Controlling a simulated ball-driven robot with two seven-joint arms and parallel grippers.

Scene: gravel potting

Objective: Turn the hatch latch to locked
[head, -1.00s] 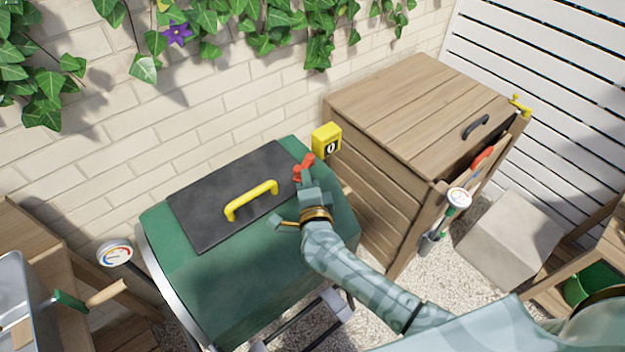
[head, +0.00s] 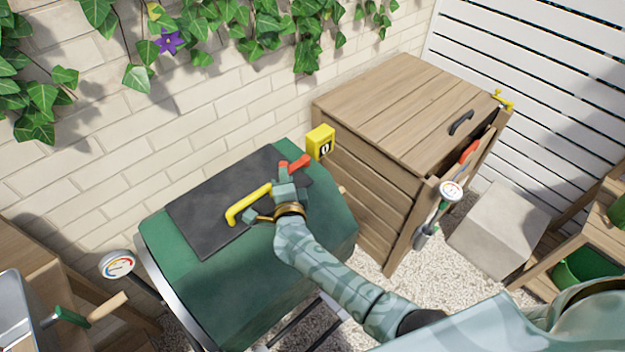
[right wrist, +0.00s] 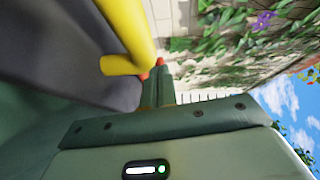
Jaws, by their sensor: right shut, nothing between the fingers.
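The dark grey hatch (head: 205,213) lies on top of the green drum (head: 195,285), with a yellow handle (head: 247,202) across it. The red latch (head: 299,162) is at the hatch's far right corner, its arm pointing right in the head view. My right gripper (head: 284,177) is shut and empty, right beside the latch's near left end. Whether it touches cannot be told. In the right wrist view the shut fingers (right wrist: 158,86) have small red latch parts (right wrist: 160,62) showing at their tips, and the yellow handle (right wrist: 127,40) is close by. My left gripper is not in view.
A yellow box (head: 320,139) with a dial stands just behind the latch. A wooden bin (head: 400,120) is to the right, a brick wall (head: 215,105) behind. A round gauge (head: 117,264) stands left of the drum.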

